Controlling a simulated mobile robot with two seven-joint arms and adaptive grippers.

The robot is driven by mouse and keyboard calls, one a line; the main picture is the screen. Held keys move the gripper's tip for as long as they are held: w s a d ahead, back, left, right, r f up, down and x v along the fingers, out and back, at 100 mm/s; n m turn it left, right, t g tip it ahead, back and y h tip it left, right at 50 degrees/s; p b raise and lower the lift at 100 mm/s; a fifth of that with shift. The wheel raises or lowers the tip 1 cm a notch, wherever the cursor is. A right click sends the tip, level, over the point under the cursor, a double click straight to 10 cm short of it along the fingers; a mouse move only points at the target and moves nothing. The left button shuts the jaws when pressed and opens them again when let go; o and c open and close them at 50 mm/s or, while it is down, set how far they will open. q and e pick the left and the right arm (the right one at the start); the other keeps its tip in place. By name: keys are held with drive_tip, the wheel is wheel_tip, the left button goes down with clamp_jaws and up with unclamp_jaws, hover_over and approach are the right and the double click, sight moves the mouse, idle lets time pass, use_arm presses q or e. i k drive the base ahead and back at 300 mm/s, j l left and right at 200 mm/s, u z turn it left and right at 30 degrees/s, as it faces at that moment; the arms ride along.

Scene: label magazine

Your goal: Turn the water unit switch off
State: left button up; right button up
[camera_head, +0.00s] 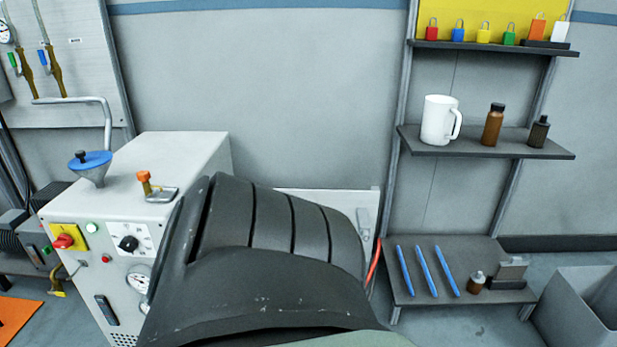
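The likely water unit is a white cabinet (190,150) at the left. Its front carries a red rotary switch (63,241) on a yellow plate. To the right is a black knob (128,244) on a white marked plate. I cannot tell from labels which is the water unit switch, nor read their settings. A white-green lamp (92,228) and a red button (106,259) sit between them. A black rocker-like part (107,310) is lower on the front. Neither gripper shows. A large dark ribbed form in the foreground hides the cabinet's lower right side.
A blue-capped funnel (91,168) and an orange-topped fitting (145,181) stand on the cabinet. At the right, a shelf rack (483,142) holds padlocks, a white jug (439,120) and bottles. A grey bin (570,320) stands at the lower right. Some floor shows beside it.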

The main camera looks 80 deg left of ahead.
sight(64, 241)
drive_tip(key=u, duration=3.55)
